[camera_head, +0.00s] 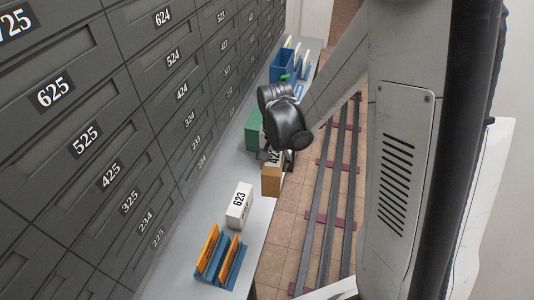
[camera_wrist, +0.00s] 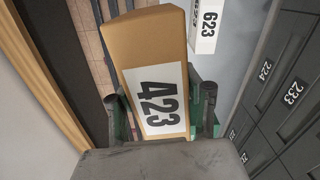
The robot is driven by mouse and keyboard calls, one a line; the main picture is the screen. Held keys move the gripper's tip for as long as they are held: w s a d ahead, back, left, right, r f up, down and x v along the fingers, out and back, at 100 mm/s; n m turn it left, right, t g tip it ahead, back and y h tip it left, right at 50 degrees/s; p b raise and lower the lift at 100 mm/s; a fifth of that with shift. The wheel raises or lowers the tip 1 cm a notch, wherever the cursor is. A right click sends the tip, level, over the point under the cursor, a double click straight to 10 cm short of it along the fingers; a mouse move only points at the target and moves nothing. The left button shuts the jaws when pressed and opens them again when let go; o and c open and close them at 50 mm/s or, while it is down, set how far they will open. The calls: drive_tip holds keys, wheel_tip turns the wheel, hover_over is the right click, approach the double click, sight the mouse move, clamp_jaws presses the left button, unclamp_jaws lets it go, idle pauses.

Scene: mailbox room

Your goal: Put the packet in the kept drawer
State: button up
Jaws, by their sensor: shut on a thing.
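The packet held by my gripper is a brown box (camera_wrist: 158,40) with a white label reading 423. It also shows in the head view (camera_head: 271,181), just below my gripper (camera_head: 274,158). In the wrist view my gripper's fingers (camera_wrist: 161,118) stand on both sides of the box, shut on it. The box is over the edge of the grey shelf (camera_head: 222,178). A wall of dark grey numbered drawers (camera_head: 110,110) stands at the left in the head view. All visible drawers look shut. I cannot tell which one is the kept drawer.
A white box marked 623 (camera_head: 239,205) stands on the shelf, near an orange and blue file holder (camera_head: 220,256). A green box (camera_head: 254,128) and a blue bin (camera_head: 283,66) are farther along. Floor rails (camera_head: 338,190) run beside the shelf.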

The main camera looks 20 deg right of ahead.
drive_tip(key=s+r+m+p, duration=1.1)
drive_tip(key=s+r+m, duration=0.1)
drive_tip(key=s+r, duration=0.3)
drive_tip(key=shift+s+r+m, duration=0.3)
drive_tip(key=shift+m, duration=0.1)
